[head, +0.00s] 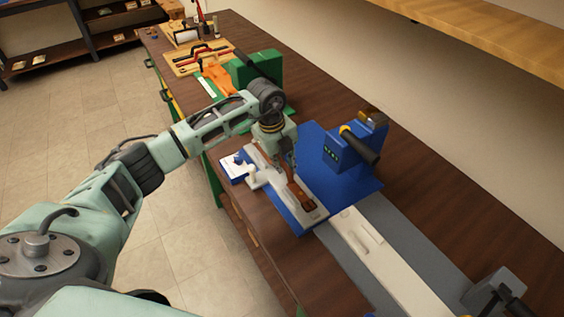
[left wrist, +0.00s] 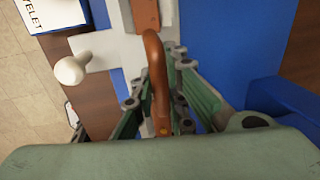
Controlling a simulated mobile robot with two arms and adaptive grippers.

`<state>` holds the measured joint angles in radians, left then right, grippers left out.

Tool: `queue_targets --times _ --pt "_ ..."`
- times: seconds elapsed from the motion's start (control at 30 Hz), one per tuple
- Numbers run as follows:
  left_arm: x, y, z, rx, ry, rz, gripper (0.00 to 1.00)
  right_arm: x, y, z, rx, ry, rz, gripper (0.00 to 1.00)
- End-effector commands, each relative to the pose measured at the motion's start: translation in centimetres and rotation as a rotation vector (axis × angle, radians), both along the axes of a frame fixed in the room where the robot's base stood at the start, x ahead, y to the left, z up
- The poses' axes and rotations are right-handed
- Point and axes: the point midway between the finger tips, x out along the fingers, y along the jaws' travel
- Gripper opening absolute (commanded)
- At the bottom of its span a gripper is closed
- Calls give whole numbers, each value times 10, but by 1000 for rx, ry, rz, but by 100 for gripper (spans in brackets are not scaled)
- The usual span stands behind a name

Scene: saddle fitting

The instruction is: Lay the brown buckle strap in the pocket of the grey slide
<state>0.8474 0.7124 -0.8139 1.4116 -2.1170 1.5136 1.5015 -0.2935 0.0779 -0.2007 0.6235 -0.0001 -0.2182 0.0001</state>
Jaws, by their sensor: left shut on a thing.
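The brown buckle strap (head: 299,193) runs down from my left gripper (head: 276,150) over the pale grey slide (head: 317,212) in the head view. In the left wrist view the strap (left wrist: 162,85) bends between the two fingers of my left gripper (left wrist: 160,75), which is shut on it. A flatter brown part (left wrist: 145,14) shows at the top of that view, over the pale slide (left wrist: 110,57). The far part of the strap lies over the slide's pocket area; I cannot tell how fully it is seated. My right gripper is not in view.
A blue press (head: 345,150) with a black handle stands on a blue base beside the slide. A pale rail (head: 375,255) runs toward the lower right. A white knob (left wrist: 72,70) sticks out on the slide's left. A green machine (head: 256,68) stands farther back.

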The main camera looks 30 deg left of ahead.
Motion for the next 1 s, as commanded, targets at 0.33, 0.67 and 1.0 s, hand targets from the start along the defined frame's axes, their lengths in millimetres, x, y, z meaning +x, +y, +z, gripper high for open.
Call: queue_targets --times 0.33,0.67,1.0 --pt "1 0 -12 -1 -3 0 0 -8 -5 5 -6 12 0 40" --pt "0 0 -15 0 -2 0 28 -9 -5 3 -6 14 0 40" --pt "0 0 -13 0 -2 0 31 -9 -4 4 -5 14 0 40"
